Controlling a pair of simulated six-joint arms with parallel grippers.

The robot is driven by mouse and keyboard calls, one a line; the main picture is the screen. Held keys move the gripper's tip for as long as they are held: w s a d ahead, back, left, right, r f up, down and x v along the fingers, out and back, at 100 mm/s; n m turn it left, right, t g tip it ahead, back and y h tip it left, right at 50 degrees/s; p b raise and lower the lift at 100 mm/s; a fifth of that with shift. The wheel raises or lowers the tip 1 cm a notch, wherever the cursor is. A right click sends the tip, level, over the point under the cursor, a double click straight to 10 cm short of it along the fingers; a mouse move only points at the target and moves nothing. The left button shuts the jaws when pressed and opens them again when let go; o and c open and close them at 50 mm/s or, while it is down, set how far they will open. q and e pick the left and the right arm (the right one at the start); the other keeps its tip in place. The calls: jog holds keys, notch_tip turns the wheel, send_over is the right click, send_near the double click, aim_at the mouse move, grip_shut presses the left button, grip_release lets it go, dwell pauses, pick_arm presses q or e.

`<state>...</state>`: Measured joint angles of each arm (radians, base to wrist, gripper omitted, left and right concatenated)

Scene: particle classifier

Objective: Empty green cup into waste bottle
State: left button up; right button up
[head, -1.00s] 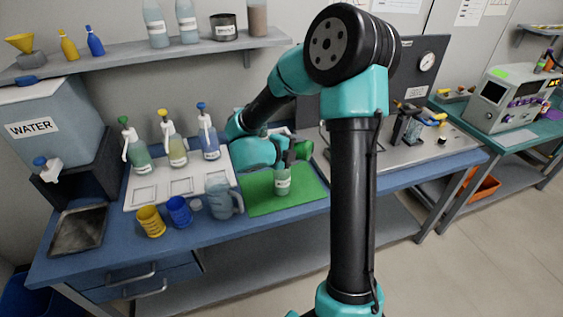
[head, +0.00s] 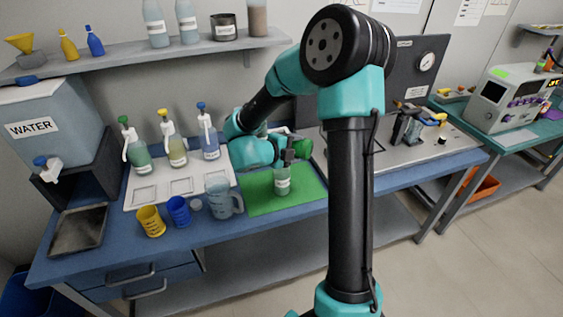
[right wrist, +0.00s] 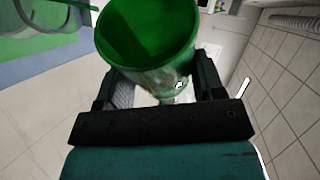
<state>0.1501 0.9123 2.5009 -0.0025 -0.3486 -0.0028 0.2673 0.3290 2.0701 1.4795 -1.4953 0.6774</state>
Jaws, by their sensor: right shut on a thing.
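My right gripper (head: 290,155) is shut on the green cup (head: 302,147), above the green mat (head: 255,191). The cup looks tipped on its side in the head view, and my gripper and wrist partly cover it. In the right wrist view the cup (right wrist: 150,40) sits between the two fingers, and I look into its green inside; I cannot tell whether anything is left in it. A clear labelled bottle (head: 283,182), apparently the waste bottle, stands upright on the mat just below the gripper. The gripper hides its top. My left gripper is not in view.
A clear pitcher (head: 222,197) stands left of the mat, with a blue cup (head: 179,211) and a yellow cup (head: 150,221) beyond it. Several spray bottles stand behind on a white tray (head: 137,197). The mat's right side is clear.

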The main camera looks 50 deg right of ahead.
jog(key=shift+w+a+r+n+g+h+p, duration=0.15)
jog(key=shift+w+r+n+g+h+p, duration=0.2)
jog(key=shift+n, duration=0.35)
jog(key=shift+w+a+r+n+g+h+p, duration=0.1)
jog(key=shift+w+r+n+g+h, duration=0.25)
jog(key=shift+w+n+g+h, duration=0.25)
dwell(3.3)
jog(key=shift+w+a+r+n+g+h, duration=0.15)
jog(key=shift+w+n+h, duration=0.2)
jog(key=shift+n, duration=0.3)
jog(key=shift+w+a+r+n+g+h, duration=0.1)
jog(key=shift+w+r+n+h, duration=0.2)
jog(key=shift+n, duration=0.35)
dwell(2.1)
